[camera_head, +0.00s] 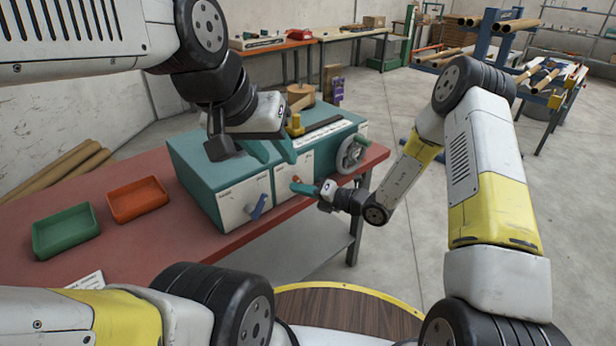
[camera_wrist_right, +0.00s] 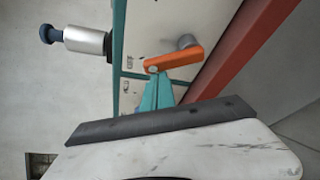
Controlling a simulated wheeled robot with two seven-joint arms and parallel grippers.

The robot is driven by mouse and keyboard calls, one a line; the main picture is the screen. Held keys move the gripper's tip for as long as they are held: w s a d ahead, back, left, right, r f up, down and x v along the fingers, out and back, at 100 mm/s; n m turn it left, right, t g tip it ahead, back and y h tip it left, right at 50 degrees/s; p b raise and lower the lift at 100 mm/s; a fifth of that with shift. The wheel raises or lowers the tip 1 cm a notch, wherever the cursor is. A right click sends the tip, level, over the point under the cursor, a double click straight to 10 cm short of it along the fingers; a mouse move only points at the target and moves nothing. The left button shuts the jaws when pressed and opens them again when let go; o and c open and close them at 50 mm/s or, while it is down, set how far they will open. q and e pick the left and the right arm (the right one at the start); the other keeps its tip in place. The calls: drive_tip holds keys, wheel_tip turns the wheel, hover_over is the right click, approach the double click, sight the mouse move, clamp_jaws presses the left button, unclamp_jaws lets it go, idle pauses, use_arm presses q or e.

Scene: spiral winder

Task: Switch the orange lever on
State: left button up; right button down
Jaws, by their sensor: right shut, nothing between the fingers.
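The orange lever (camera_head: 297,180) is on the white front panel of the teal machine (camera_head: 222,165). In the right wrist view the orange lever (camera_wrist_right: 178,60) extends from a grey round hub. My right gripper (camera_head: 303,188) is in front of the panel at the lever, its teal fingers shut and empty. In the right wrist view its fingertips (camera_wrist_right: 157,80) are right at the lever's free end; I cannot tell whether they touch. My left gripper (camera_head: 272,150) is open and empty above the machine's top, away from the lever.
A green tray (camera_head: 66,231) and an orange-red tray (camera_head: 137,199) sit on the red table (camera_head: 125,250). The floor at the right is partly open.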

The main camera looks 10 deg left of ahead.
drive_tip(key=w+d+m+y, duration=0.1)
drive_tip(key=m, duration=0.2)
drive_tip(key=w+d+r+m+t+y, duration=0.1)
drive_tip(key=w+m, duration=0.1)
drive_tip(key=m, duration=0.2)
drive_tip(key=w+d+m+y, duration=0.1)
drive_tip(key=m, duration=0.3)
drive_tip(key=shift+w+d+r, duration=0.2)
drive_tip(key=shift+d+r, duration=0.05)
drive_tip(key=shift+w+d+f+t, duration=0.1)
drive_tip(key=shift+w+t, duration=0.05)
drive_tip(key=shift+t, duration=0.15)
idle(0.4)
